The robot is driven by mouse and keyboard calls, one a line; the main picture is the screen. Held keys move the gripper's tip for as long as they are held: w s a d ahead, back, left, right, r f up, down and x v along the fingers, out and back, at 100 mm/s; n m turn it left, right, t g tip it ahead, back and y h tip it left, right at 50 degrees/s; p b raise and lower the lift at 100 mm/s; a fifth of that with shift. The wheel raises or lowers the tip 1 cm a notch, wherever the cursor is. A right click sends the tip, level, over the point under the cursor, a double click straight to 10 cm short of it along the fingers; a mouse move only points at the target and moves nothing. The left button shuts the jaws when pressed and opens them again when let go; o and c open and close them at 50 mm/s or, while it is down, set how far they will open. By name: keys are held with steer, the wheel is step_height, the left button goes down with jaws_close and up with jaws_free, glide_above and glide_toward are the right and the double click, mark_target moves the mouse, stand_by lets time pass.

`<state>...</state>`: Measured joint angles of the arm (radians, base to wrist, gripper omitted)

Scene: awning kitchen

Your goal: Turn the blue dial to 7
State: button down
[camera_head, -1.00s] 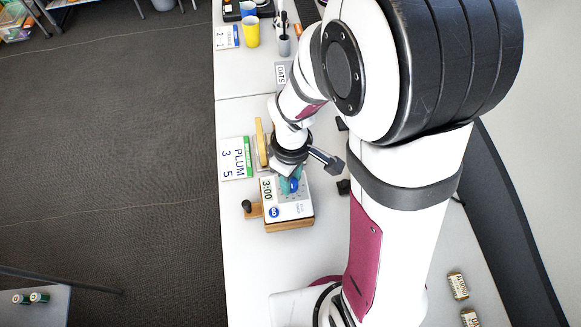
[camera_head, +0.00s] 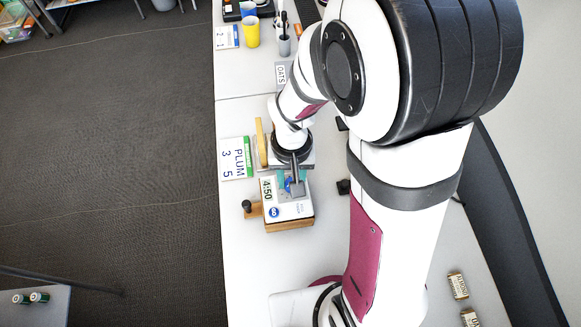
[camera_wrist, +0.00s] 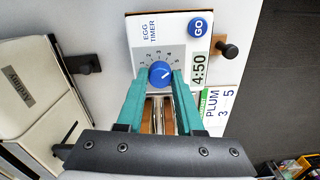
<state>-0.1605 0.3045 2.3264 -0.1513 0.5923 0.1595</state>
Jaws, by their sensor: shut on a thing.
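The blue dial (camera_wrist: 160,72) sits on the white face of an egg timer (camera_wrist: 177,27) with a printed number scale around it. The timer's display reads 4:50. The timer also shows in the head view (camera_head: 291,209), in a wooden base. The teal fingers of my gripper (camera_wrist: 161,76) are shut on the dial, one on each side. In the head view my gripper (camera_head: 291,183) is over the timer and hides part of the dial. A white mark on the dial points toward the upper right in the wrist view, but its exact number is too small to read.
A blue GO button (camera_wrist: 198,27) is on the timer face. A dark knob (camera_wrist: 230,51) stands beside the timer. A card reading PLUM 3 5 (camera_head: 236,158) lies to its left. A yellow cup (camera_head: 252,32) is farther back. The counter in front of the timer is clear.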

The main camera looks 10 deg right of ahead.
steer(key=m, duration=1.2)
steer(key=shift+m, duration=0.4)
stand_by(0.4)
steer(key=c, duration=0.5)
jaws_free()
steer(key=shift+c, duration=0.2)
step_height(320, 180, up, 16)
steer(key=shift+f, duration=0.1)
